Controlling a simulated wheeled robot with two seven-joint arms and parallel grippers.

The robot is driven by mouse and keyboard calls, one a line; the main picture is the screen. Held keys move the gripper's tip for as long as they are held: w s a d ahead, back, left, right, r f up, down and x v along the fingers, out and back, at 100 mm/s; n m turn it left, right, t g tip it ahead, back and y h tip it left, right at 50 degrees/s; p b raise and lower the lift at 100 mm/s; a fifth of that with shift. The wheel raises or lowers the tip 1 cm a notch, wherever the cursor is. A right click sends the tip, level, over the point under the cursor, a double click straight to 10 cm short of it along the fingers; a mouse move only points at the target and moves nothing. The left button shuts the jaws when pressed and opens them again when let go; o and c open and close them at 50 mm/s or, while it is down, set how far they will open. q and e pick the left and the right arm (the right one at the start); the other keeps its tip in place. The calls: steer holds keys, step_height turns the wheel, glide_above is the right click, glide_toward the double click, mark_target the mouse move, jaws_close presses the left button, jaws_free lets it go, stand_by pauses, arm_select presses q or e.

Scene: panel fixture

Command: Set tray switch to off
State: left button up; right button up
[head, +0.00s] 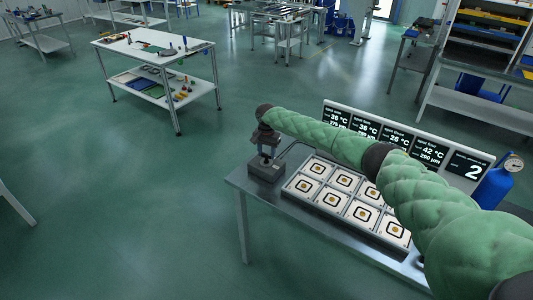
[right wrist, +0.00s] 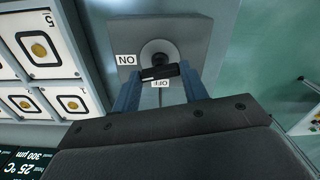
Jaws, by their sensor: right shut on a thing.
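The tray switch is a dark grey box (head: 265,170) at the left end of the table, beside the tray (head: 290,190) of square cells. In the right wrist view its face (right wrist: 190,35) carries a round base with a black handle (right wrist: 158,73). The ON label (right wrist: 126,60) lies left of the handle. The OFF label (right wrist: 161,84) lies just below it, partly covered. My right gripper (head: 266,152) points down over the box and is shut on the handle, with a blue finger on each side (right wrist: 160,80). My left gripper is out of view.
A row of dark display panels (head: 400,140) stands behind the tray, and a blue bottle with a gauge (head: 493,185) stands at the right. My right arm reaches over the tray. Open floor lies left of the table, with a white workbench (head: 150,45) farther back.

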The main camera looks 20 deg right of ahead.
steer(key=shift+f+n, duration=0.15)
steer(key=shift+n, duration=0.85)
steer(key=n+b, duration=0.1)
steer(key=n, duration=0.2)
steer(key=shift+n, duration=0.3)
steer(key=shift+a+n, duration=0.1)
steer(key=shift+n, duration=1.7)
steer(key=n+b, duration=0.1)
steer(key=n, duration=0.3)
steer(key=shift+n, duration=1.3)
steer(key=o, duration=1)
steer(key=shift+r, duration=0.2)
steer(key=shift+r+b, duration=0.3)
steer(key=shift+b, duration=0.15)
step_height(320, 180, up, 6)
steer(key=shift+r+b, duration=0.1)
steer(key=shift+b, duration=1.15)
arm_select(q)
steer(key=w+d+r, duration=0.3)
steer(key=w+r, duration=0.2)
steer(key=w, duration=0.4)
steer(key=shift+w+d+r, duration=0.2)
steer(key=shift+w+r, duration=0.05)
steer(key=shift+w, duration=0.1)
arm_select(e)
steer(key=shift+r, duration=0.45)
